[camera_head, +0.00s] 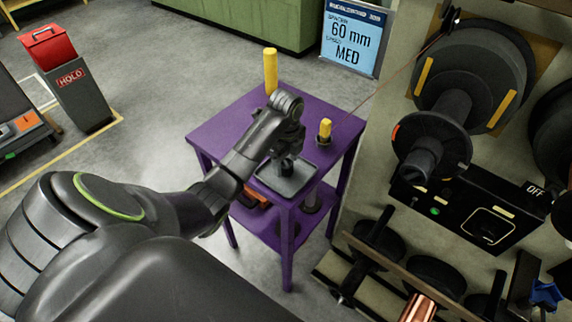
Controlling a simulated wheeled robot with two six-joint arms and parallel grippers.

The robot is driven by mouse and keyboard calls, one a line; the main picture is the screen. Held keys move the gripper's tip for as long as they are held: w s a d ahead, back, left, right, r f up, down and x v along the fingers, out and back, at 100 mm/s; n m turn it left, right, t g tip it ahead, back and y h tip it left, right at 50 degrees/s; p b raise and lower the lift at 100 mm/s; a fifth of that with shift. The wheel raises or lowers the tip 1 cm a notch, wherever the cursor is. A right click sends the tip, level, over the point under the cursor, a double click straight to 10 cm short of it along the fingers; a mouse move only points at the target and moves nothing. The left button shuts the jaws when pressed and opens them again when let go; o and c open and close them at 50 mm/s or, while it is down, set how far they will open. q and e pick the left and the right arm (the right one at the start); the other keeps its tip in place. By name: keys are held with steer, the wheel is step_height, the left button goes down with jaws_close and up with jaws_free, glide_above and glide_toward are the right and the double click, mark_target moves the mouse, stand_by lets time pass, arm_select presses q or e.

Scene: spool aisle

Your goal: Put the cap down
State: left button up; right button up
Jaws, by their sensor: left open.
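My left gripper (285,168) points down over a small grey tray (303,183) on the purple table (230,118). The gripper is open. A dark round piece (288,163), perhaps the cap, shows at the fingertips over the tray. It is small and partly hidden by the gripper, so I cannot tell whether it rests on the tray. My right gripper is not in view.
A tall yellow post (270,70) and a short yellow-topped peg (324,130) stand on the table. A wall machine with a big dark spool (465,75) is at right. A blue sign (354,40) stands behind. A red-lidded HOLD bin (72,85) is at left.

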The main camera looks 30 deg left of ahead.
mark_target(286, 163)
arm_select(q)
step_height(286, 163, up, 4)
steer(key=shift+r+p, duration=0.15)
steer(key=shift+p, duration=0.7)
step_height(286, 163, up, 4)
steer(key=p, duration=0.4)
steer(key=shift+r+p, duration=1)
steer(key=shift+p, duration=0.1)
